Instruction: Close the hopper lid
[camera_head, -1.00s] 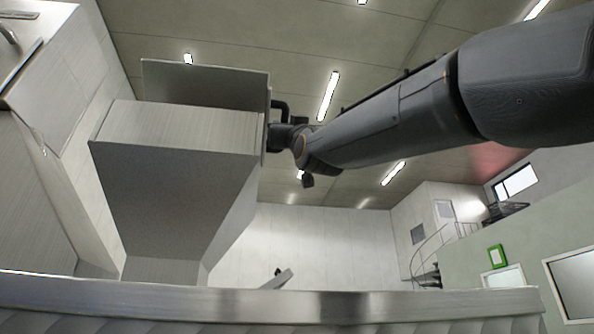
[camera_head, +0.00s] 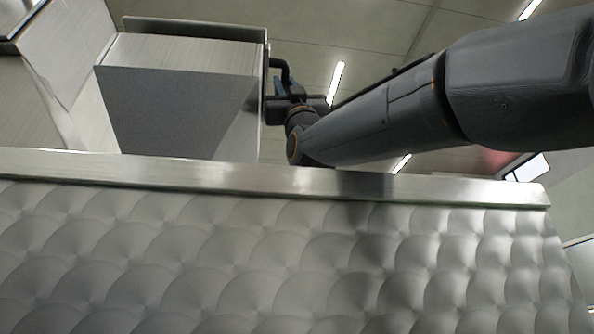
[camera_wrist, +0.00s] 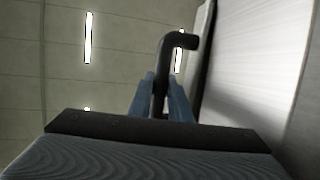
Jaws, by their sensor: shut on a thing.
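The grey metal hopper (camera_head: 175,110) is at the upper left of the head view, wide at its top and narrowing below. A flat metal panel (camera_head: 195,30), seemingly the lid, shows along its upper back edge; its exact angle is hard to judge. A dark bent handle (camera_head: 284,68) stands at the hopper's right side, beside a thin plate seen nearly edge-on. My gripper (camera_head: 277,90) is at this handle. In the wrist view my gripper (camera_wrist: 165,95) has its blue-grey fingers closed around the dark handle (camera_wrist: 161,62), with a pale metal surface (camera_wrist: 255,60) to the right.
A metal rail (camera_head: 330,183) crosses the head view in front of the hopper, above a swirl-patterned metal panel (camera_head: 270,260). Other metal housing (camera_head: 60,50) stands left of the hopper. Ceiling with strip lights is behind.

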